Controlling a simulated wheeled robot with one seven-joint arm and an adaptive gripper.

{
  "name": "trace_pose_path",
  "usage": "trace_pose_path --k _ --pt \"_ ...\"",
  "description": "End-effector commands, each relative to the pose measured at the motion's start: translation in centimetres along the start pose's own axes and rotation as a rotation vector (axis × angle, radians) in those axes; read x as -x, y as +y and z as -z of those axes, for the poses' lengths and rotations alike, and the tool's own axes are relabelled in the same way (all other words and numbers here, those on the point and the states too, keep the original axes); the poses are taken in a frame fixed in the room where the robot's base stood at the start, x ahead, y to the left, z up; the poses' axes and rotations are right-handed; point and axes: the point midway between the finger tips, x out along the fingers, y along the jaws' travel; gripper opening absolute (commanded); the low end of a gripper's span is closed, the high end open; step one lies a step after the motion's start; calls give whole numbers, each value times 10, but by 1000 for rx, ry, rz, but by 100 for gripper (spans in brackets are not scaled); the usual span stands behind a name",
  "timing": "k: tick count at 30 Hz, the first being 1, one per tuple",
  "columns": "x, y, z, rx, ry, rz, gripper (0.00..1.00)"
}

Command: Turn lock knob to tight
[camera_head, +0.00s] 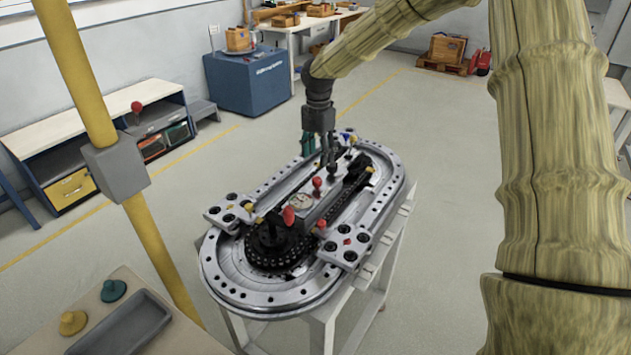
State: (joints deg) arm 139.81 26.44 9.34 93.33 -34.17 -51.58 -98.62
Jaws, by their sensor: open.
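The oval ring track (232,290) is a grey metal ring with many bolt holes, standing on a pale table. A long centre block carries a round dial (300,202), a red knob (289,215) at its near end and another red knob (317,183) farther back. I cannot tell which knob is the lock knob, and no tight mark is readable. My gripper (328,164) points down over the far half of the track, behind the farther red knob. It is open, with nothing seen between its fingers. Whether it touches anything is too small to tell.
Clamp plates with black knobs (344,246) sit on both sides of the track. A yellow post (161,250) with a grey box stands at left. A tray (125,325) is at lower left. A blue cabinet (245,85) stands behind.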

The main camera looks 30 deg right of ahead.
Motion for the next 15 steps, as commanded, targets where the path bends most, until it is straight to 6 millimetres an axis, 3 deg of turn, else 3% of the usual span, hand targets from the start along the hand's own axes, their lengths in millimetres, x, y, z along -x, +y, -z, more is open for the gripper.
trace_pose_path --k 15 --pt "-72 2 3 5 1 3 51"
